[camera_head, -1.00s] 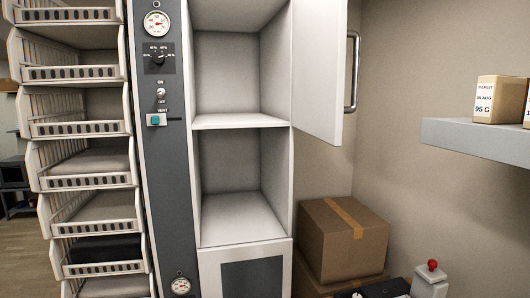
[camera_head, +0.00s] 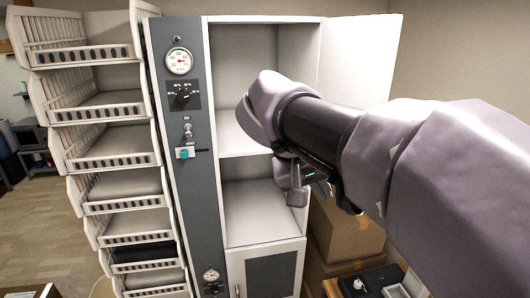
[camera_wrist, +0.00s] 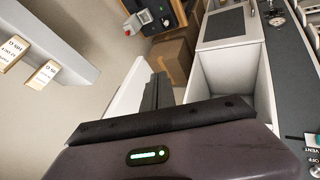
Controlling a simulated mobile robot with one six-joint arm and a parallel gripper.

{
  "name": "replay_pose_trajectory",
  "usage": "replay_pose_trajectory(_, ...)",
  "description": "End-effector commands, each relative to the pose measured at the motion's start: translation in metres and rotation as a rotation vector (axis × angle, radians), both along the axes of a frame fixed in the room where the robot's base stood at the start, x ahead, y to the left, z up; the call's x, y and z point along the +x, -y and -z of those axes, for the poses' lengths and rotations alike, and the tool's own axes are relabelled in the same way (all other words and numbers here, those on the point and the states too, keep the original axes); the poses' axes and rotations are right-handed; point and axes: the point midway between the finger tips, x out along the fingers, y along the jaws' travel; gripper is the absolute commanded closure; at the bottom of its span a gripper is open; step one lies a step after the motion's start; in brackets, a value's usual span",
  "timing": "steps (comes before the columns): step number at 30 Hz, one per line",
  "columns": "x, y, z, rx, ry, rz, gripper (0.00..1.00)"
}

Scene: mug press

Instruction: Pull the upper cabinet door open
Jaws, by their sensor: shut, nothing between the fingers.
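The upper cabinet door (camera_head: 362,62) is a white panel standing open, swung out to the right of the tall cabinet (camera_head: 214,120). Its handle is not visible in the head view now. A white panel (camera_wrist: 124,98) that looks like this door shows edge-on in the wrist view. My gripper (camera_head: 309,190) hangs in front of the cabinet's open lower compartment, below the door in the picture. Its fingers are shut and empty. My arm hides the lower part of the door and some of the compartments. I cannot tell whether my arm touches the door.
White stacked bins (camera_head: 112,150) stand left of the cabinet. A cardboard box (camera_head: 345,232) sits low to its right. A grey wall shelf (camera_wrist: 50,42) with small boxes (camera_wrist: 43,75) is on the left in the wrist view.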

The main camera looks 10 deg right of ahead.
Motion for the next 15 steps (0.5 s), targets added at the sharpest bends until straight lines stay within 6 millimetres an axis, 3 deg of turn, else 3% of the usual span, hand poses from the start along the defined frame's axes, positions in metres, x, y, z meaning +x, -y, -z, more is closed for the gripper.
replay_pose_trajectory(12,0.03,0.043,0.074,0.002,-0.004,0.002,1.0)
replay_pose_trajectory(15,0.03,0.06,0.073,0.004,0.0,0.003,1.0)
